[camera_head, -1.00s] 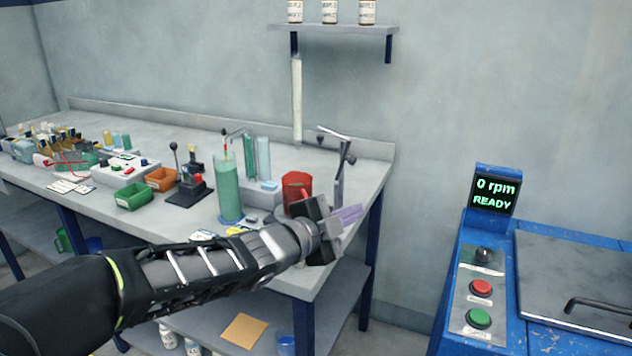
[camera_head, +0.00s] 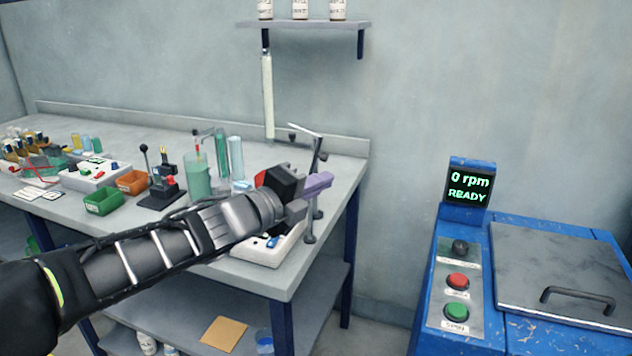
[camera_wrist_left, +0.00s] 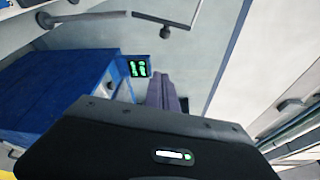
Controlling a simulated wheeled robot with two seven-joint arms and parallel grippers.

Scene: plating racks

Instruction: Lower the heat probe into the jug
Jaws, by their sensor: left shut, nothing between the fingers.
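A stand (camera_head: 316,190) with a slanting top arm and a dark clamp is at the bench's right end; I cannot tell whether its arm is the heat probe. The red jug (camera_head: 260,178) is almost wholly hidden behind my left gripper (camera_head: 310,197); only a sliver of red shows. The left gripper is shut and empty, its purple fingers pointing right, in front of the stand's post in the picture. I cannot tell whether they touch it. In the left wrist view the purple fingers (camera_wrist_left: 166,90) lie together, with a grey bent rod (camera_wrist_left: 100,17) beyond. My right gripper is out of view.
A white box (camera_head: 262,251) sits at the bench's front edge below the gripper. A green-filled cylinder (camera_head: 197,178) and clear tubes (camera_head: 236,158) stand left of the jug. A blue machine (camera_head: 462,225) reading "0 rpm READY" stands at the right, apart from the bench.

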